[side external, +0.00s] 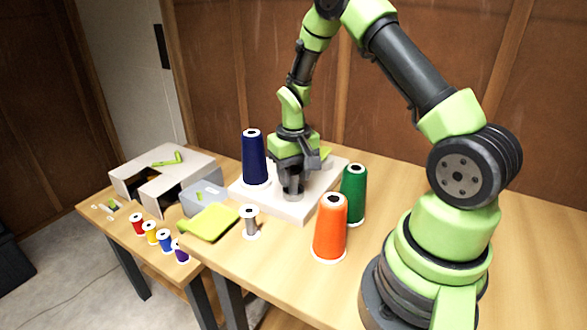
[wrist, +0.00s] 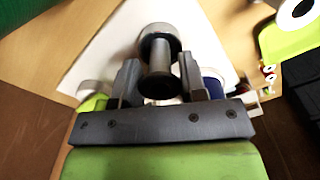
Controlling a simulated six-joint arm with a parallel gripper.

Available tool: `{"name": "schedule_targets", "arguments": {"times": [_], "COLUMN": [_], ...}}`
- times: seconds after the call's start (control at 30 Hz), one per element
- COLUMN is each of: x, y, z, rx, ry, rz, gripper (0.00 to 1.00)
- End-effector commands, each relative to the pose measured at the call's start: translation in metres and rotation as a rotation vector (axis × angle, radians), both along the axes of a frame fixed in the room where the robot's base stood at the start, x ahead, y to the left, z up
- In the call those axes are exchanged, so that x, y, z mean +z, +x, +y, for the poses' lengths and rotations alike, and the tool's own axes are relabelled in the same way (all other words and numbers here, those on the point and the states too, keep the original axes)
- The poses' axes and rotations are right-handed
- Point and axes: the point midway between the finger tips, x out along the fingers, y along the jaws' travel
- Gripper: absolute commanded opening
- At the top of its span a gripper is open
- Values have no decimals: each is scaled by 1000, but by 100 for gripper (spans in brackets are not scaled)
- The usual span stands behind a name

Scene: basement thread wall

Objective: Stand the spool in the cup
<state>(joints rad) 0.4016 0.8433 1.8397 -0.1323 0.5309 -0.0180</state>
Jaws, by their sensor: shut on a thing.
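My gripper (side external: 291,190) points down low over a white board (side external: 240,190) at the back of the table. In the wrist view its two dark fingers (wrist: 160,82) stand either side of a grey spool (wrist: 160,57). They are shut on it. The spool has a pale flange at the far end and a dark one at the near end. In the side view the fingers mostly hide it, and I cannot tell whether it touches the board. No cup can be made out clearly in either view.
A navy cone (side external: 255,160) stands close left of my gripper, a green cone (side external: 353,195) to the right. An orange cone (side external: 330,230) and another grey spool (side external: 250,222) stand in front. A lime pad (side external: 208,222) lies left. Several small spools line the lower table.

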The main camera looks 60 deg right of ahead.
Motion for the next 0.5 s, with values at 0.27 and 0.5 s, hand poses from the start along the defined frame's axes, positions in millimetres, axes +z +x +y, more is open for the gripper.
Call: {"name": "schedule_targets", "arguments": {"times": [0.27,0.5], "x": [-2,-2], "y": [0,0], "z": [0,0], "rx": [0,0], "ry": [0,0], "rz": [0,0], "gripper": [26,68]}}
